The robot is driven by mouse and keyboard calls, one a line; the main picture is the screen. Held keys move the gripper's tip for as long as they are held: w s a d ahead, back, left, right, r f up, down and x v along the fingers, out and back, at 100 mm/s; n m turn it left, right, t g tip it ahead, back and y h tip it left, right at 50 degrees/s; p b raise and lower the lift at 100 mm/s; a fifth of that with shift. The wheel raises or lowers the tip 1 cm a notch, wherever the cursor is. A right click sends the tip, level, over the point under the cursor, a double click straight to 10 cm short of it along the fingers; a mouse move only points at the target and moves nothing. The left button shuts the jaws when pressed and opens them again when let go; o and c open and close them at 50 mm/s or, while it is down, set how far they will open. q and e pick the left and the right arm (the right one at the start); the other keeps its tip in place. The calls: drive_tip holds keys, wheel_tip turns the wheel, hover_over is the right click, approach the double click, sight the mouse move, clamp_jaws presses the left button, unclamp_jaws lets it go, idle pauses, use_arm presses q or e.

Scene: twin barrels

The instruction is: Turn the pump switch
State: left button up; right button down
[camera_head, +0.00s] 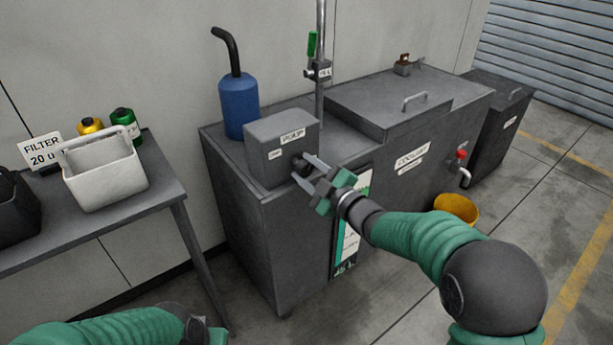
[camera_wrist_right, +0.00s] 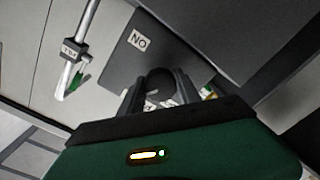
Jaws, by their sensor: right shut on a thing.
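The grey pump box (camera_head: 282,148) with a PUMP label stands on the left end of the dark grey coolant tank. Its dark round switch (camera_head: 298,161) is on the box's front right face. My right gripper (camera_head: 304,170) is at this switch, one finger above and one below it. The right wrist view shows the dark knob (camera_wrist_right: 157,77) between the two fingers, which are shut on it. A label reading ON, upside down, is beside it there. My left gripper (camera_head: 212,336) shows only in part at the bottom edge; its fingers are hidden.
A blue cylinder (camera_head: 238,105) with a black bent pipe stands behind the box. A vertical metal pipe (camera_head: 320,60) with a green-handled valve rises to the right. A yellow bucket (camera_head: 457,208) is on the floor below a red-handled tap (camera_head: 461,156). A white basket (camera_head: 103,178) sits on the left table.

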use_arm(q)
drive_tip(key=b+x, duration=0.2)
drive_tip(key=s+b+x, duration=0.1)
drive_tip(key=b+x, duration=0.1)
drive_tip(key=x, duration=0.1)
drive_tip(key=shift+f+b, duration=0.15)
drive_tip(key=shift+b, duration=0.15)
use_arm(e)
drive_tip(key=n, duration=0.6)
drive_tip(key=shift+s+a+f, duration=0.1)
drive_tip(key=shift+a+f, duration=0.05)
drive_tip(key=shift+f, duration=0.15)
drive_tip(key=c, duration=1.2)
unclamp_jaws()
drive_tip(key=o, duration=0.3)
drive_tip(key=shift+r, duration=0.1)
drive_tip(key=shift+o, duration=0.2)
drive_tip(key=shift+r, duration=0.15)
drive_tip(key=shift+s+d, duration=0.25)
drive_tip(key=shift+d, duration=0.05)
use_arm(q)
drive_tip(key=p+v, duration=0.2)
drive_tip(key=w+p+v, duration=0.1)
drive_tip(key=p+v, duration=0.1)
drive_tip(key=shift+s, duration=0.1)
use_arm(e)
drive_tip(key=v, duration=1.6)
drive_tip(key=shift+s+a, duration=0.15)
